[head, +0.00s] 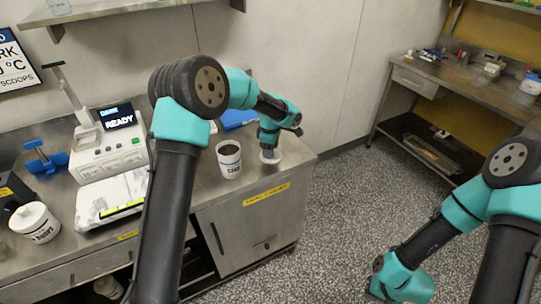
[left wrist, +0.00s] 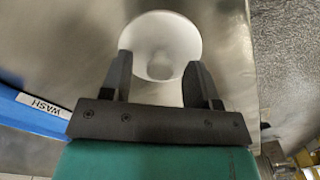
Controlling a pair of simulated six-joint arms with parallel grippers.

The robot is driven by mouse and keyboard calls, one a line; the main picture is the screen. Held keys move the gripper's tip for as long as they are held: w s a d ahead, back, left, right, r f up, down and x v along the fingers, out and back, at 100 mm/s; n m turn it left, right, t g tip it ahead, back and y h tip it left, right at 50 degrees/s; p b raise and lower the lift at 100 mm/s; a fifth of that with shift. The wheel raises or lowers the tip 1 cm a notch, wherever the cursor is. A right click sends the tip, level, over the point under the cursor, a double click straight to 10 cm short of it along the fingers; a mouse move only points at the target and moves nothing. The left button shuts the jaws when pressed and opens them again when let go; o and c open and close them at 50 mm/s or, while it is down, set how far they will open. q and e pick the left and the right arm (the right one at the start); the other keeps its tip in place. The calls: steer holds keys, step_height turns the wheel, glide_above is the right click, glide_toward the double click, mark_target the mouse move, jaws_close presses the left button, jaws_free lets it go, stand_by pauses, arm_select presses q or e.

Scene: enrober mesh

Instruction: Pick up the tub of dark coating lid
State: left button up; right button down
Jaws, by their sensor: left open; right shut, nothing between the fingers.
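The white round lid (head: 271,158) lies on the steel counter near its right end, and shows larger in the left wrist view (left wrist: 160,22) with a raised knob (left wrist: 160,66). My left gripper (head: 268,150) is over it, open, with the knob between its two fingers (left wrist: 160,75). I cannot tell whether the fingers touch the knob. The white tub of dark coating (head: 230,166) stands uncovered just left of the lid, dark inside.
A machine with a "READY" screen (head: 119,118) and a tray (head: 110,201) stand left on the counter. A blue item (head: 238,118) lies behind the dark tub.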

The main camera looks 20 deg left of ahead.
arm_select(q)
steer(key=shift+c, duration=0.3)
steer(key=c, duration=0.9)
steer(key=shift+r, duration=0.15)
steer(key=shift+r, duration=1.45)
steer(key=shift+s+r, duration=0.2)
steer(key=s+d, duration=0.1)
steer(key=s, duration=0.4)
steer(key=s+d+r, duration=0.1)
steer(key=s+d, duration=0.1)
steer(key=s, duration=0.3)
steer(key=s+d, duration=0.1)
steer(key=s, duration=0.4)
steer(key=shift+d+r, duration=0.15)
steer(key=shift+r, duration=0.05)
steer(key=shift+w, duration=0.1)
